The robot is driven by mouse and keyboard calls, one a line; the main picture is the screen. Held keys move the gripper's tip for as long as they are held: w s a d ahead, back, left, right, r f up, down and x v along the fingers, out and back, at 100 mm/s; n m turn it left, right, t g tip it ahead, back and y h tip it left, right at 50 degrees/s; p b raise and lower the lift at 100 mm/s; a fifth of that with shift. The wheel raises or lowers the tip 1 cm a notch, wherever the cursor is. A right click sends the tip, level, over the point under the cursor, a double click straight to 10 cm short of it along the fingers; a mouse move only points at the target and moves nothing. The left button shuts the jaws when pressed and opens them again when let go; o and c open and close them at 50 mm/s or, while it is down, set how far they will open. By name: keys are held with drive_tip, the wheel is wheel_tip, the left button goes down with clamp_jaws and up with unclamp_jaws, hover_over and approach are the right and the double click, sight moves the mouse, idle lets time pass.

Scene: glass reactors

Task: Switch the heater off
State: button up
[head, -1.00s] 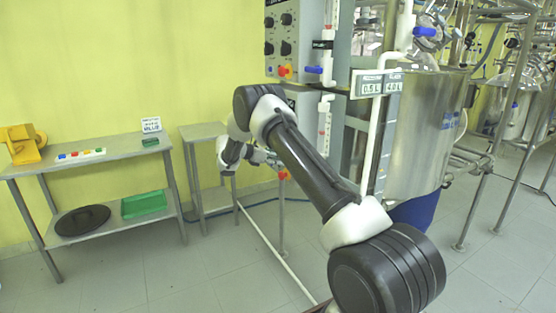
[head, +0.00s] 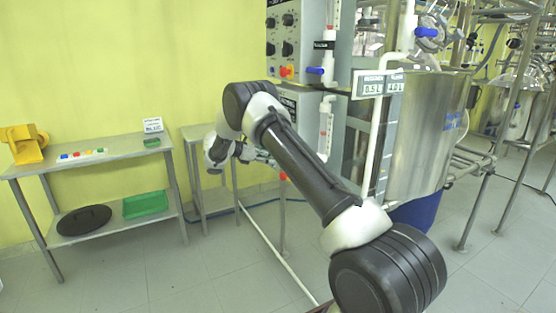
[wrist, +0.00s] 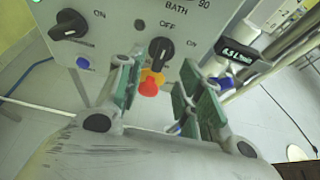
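In the wrist view, a grey control panel (wrist: 115,14) fills the top. A black rotary switch (wrist: 160,53) sits on it with OFF above and ON to its right, below the word BATH. Its handle looks roughly upright in the picture; its exact setting is hard to read. A second black knob (wrist: 68,25) is at the left, with ON beside it. My gripper (wrist: 160,84) is open and empty, its green-padded fingers below and to either side of the BATH switch, apart from it. In the head view, my gripper (head: 258,156) is small and partly hidden by my arm.
A red button on yellow (wrist: 149,86) lies between the fingers in the picture. A blue button (wrist: 82,62) is left of them. An upper knob panel (head: 288,35), a steel vessel (head: 425,135) and pipes stand right. A side table (head: 110,148) stands left.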

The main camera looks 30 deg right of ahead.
drive_tip(key=v, duration=0.6)
drive_tip(key=shift+r, duration=0.1)
drive_tip(key=s+f+m+g+y, duration=0.2)
drive_tip(key=s+f+m+y, duration=0.25)
drive_tip(key=s+f, duration=0.35)
drive_tip(key=s+r+m+t+y, duration=0.2)
drive_tip(key=s+r, duration=0.6)
drive_tip(key=s, duration=0.6)
drive_tip(key=s+a+r+m+t+y, duration=0.1)
drive_tip(key=s+r+m+y, duration=0.3)
drive_tip(key=s, duration=1.1)
drive_tip(key=s+a+r+m+t+y, duration=0.1)
drive_tip(key=s+r+m+t+y, duration=0.2)
drive_tip(key=s+r+m, duration=0.5)
drive_tip(key=shift+s+a+r, duration=0.2)
drive_tip(key=shift+s+r, duration=1.9)
drive_tip(key=shift+s, duration=1.5)
